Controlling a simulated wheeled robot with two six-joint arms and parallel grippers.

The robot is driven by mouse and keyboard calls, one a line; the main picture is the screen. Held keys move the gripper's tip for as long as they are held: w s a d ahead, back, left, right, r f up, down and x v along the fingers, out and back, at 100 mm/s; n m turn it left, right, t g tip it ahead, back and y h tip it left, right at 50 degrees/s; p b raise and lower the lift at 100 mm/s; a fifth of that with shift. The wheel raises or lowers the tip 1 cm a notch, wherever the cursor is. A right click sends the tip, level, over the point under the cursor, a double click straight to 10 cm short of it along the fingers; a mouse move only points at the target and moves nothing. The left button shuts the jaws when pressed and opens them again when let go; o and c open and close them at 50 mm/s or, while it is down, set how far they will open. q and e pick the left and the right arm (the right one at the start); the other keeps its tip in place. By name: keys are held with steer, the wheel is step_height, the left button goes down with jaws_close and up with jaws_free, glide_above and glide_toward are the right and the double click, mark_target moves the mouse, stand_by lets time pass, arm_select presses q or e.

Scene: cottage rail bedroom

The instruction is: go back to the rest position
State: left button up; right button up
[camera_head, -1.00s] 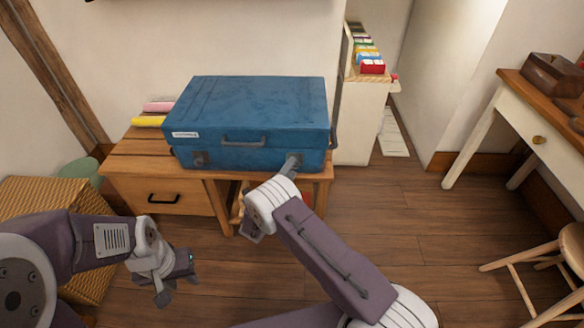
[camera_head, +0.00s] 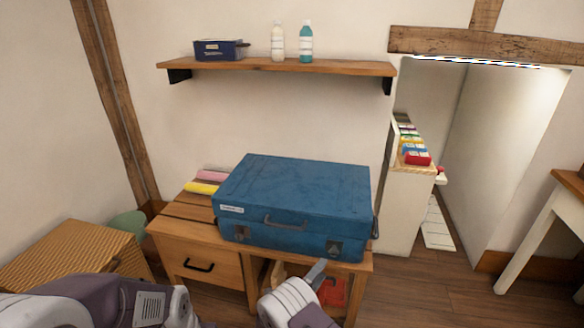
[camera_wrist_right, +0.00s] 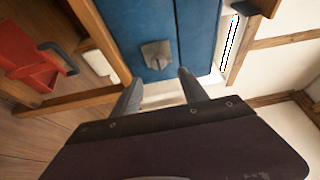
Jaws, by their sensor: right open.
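My right gripper (camera_head: 316,272) is low in the head view, just in front of the right latch (camera_head: 333,247) of a closed blue suitcase (camera_head: 290,195). In the right wrist view its two fingers (camera_wrist_right: 160,92) are apart with nothing between them. The grey latch (camera_wrist_right: 156,55) shows just beyond the fingertips, apart from them. My left arm (camera_head: 150,305) enters at the lower left of the head view, but its gripper is outside the frame.
The suitcase lies on a wooden bench (camera_head: 180,228) with a drawer. A pink roll (camera_head: 215,175) and a yellow roll (camera_head: 200,188) lie beside it. A red toolbox (camera_wrist_right: 35,60) is under the bench. A wicker box (camera_head: 70,255) stands left. A shelf (camera_head: 350,68) hangs above.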

steer(key=d+r+m+g+h, duration=0.4)
steer(key=d+r+m+g, duration=0.3)
steer(key=d+r, duration=0.75)
steer(key=s+d+r+m+g+y, duration=0.1)
steer(key=s+d+m+g, duration=0.25)
steer(key=s+m, duration=0.2)
steer(key=s+d+m+g+y, duration=0.2)
steer(key=s+d+m, duration=0.25)
steer(key=s, duration=0.25)
steer(key=s+a+f+m+g+y, duration=0.35)
steer(key=s+m+y, duration=0.25)
steer(key=s+m, duration=0.45)
steer(key=s+a+f+m+t+y, duration=0.1)
steer(key=a+f+m+t+y, duration=0.15)
steer(key=a+m, duration=0.55)
steer(key=s+a+f+m+t+y, duration=0.1)
steer(key=s+a+f+m+y, duration=0.25)
steer(key=m, duration=0.75)
step_height(320, 180, up, 29)
steer(key=w+a+p, duration=0.1)
steer(key=w+p, duration=0.1)
steer(key=p, duration=2.6)
steer(key=shift+a+y+p, duration=0.35)
steer(key=shift+y+p, duration=0.05)
